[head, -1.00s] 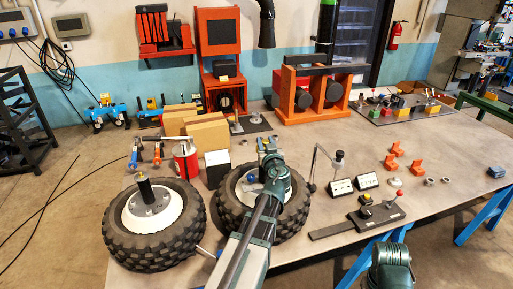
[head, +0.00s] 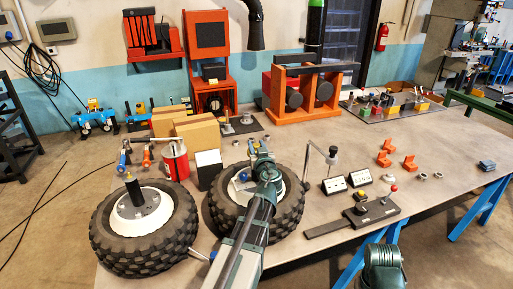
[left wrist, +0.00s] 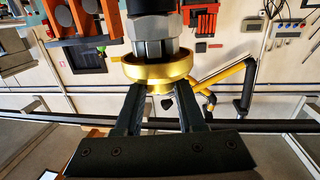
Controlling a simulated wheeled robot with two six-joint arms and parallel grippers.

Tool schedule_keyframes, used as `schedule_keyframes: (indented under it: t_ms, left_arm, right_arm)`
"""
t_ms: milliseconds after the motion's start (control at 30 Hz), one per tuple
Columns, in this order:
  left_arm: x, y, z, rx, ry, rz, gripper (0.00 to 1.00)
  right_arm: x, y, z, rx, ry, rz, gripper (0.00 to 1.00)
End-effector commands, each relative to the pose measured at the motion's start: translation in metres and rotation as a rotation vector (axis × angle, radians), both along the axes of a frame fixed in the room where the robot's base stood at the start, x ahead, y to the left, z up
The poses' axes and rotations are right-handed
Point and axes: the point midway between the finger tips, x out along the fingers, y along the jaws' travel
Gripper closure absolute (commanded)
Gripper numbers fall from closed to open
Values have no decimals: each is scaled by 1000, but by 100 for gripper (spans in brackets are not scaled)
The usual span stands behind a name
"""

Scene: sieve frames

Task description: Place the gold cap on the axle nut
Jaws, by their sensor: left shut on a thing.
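The gold cap (left wrist: 158,68) is a wide brass-coloured ring with a narrower part facing me. My left gripper (left wrist: 158,88) is shut on it between its two dark fingers. A grey hex-sided metal part (left wrist: 153,28), which looks like the axle nut, lies just beyond the cap and roughly in line with it; I cannot tell whether they touch. In the head view my left gripper (head: 258,152) is above the back of the right-hand wheel (head: 285,213). The cap cannot be made out there. My right gripper is not in view.
Cardboard boxes (head: 197,132), a red can (head: 174,160) and an orange stand (head: 302,100) are behind. A black fixture (head: 366,212) lies to the right.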

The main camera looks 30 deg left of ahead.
Motion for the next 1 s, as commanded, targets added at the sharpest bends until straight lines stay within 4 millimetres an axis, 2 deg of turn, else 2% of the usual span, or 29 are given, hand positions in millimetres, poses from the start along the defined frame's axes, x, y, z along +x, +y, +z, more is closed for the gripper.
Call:
schedule_keyframes:
  t_ms: [433, 467, 600, 1000]
  left_arm:
    - [0, 0, -11, 0, 0, 0, 100]
    - [0, 0, -11, 0, 0, 0, 58]
    - [0, 0, -11, 0, 0, 0, 33]
    - [0, 0, -8, 0, 0, 0, 31]
  right_arm:
    - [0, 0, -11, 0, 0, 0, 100]
    - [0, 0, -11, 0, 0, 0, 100]
    - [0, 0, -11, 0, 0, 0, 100]
    - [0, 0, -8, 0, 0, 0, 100]
